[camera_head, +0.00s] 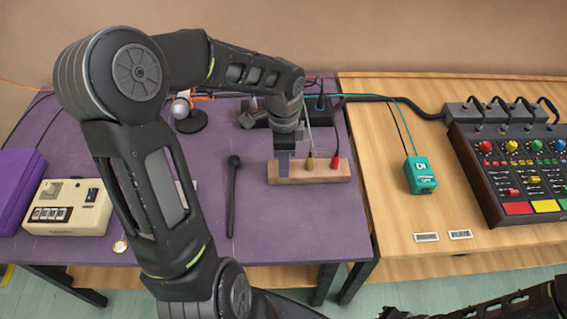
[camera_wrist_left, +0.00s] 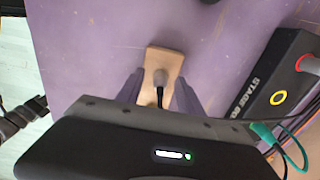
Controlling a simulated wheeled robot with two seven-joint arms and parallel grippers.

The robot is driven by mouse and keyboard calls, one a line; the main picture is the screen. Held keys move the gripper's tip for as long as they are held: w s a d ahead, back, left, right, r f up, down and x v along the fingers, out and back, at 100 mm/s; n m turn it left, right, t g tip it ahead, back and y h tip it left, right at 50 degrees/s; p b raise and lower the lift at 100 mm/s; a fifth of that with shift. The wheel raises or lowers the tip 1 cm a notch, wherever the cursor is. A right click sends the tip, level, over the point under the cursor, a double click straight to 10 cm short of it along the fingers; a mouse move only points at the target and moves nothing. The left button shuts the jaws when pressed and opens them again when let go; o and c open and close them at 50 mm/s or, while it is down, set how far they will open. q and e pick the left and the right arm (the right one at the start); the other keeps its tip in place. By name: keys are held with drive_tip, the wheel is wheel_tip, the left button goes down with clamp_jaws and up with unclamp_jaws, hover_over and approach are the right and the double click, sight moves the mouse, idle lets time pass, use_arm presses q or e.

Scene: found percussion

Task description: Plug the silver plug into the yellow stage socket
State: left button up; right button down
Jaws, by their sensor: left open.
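My left gripper (camera_head: 284,156) points down at the left end of a wooden block (camera_head: 320,172) on the purple table. In the left wrist view, the open fingers (camera_wrist_left: 158,82) stand on either side of a grey-silver plug (camera_wrist_left: 160,78) with a dark cable. The plug stands in the block (camera_wrist_left: 157,58) and does not look gripped. In the head view my gripper hides it. The black stage box (camera_wrist_left: 262,90), its lettering partly covered, has a yellow-ringed socket (camera_wrist_left: 278,98). In the head view the box (camera_head: 318,112) is behind the block, partly hidden by my arm. My right gripper is not in view.
A yellow plug (camera_head: 309,163) and a red plug (camera_head: 334,163) stand in the same block. A red-ringed socket (camera_wrist_left: 308,64) is beside the yellow one. A black stick-like object (camera_head: 233,195) lies left of the block. Cables run behind. A teal box (camera_head: 420,175) and mixer (camera_head: 515,165) are right.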

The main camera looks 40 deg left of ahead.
use_arm(q)
drive_tip(key=shift+c, duration=0.4)
clamp_jaws()
